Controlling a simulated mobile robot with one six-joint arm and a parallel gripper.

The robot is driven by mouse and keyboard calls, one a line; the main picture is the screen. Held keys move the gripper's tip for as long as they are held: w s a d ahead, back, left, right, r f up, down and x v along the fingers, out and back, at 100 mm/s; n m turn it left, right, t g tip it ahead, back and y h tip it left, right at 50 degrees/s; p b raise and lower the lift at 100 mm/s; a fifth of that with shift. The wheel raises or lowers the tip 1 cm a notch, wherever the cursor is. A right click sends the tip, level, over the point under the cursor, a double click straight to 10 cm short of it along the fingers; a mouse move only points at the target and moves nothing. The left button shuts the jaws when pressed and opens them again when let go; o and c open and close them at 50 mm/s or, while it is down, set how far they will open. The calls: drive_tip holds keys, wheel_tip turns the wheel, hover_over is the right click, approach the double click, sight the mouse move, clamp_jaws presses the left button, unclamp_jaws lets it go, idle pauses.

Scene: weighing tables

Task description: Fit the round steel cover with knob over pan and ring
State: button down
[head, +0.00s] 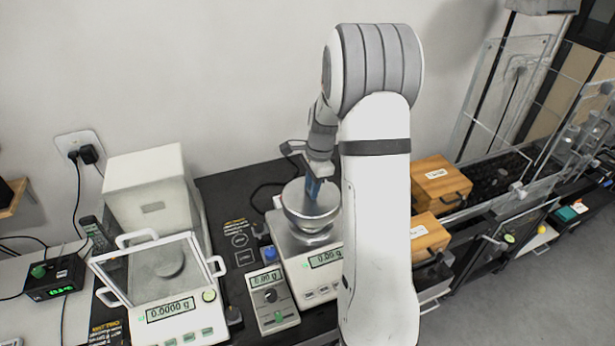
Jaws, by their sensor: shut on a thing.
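A round steel piece (296,212), which I take for the cover, sits tilted or very low over the middle balance (300,262). My gripper (314,198) reaches down onto it from above, its blue fingers shut. The knob is hidden between the fingers. The pan and ring are mostly hidden beneath the steel piece; a steel edge (312,236) shows just below it. I cannot tell whether the steel piece touches them or hangs just above.
A glass-lidded balance (165,270) with a white box (148,190) behind it stands to the left. A small grey meter (272,302) is in front. Two wooden boxes (440,183) stand right of my arm, near a clear-walled frame (500,90).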

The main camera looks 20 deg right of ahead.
drive_tip(key=shift+f+b, duration=1.65)
drive_tip(key=shift+f, duration=0.75)
drive_tip(key=shift+s, duration=0.1)
drive_tip(key=shift+a, duration=0.1)
drive_tip(key=shift+f, duration=0.1)
drive_tip(key=shift+f+b, duration=0.95)
drive_tip(key=shift+f, duration=0.35)
drive_tip(key=c, duration=1.1)
unclamp_jaws()
drive_tip(key=shift+r, duration=0.1)
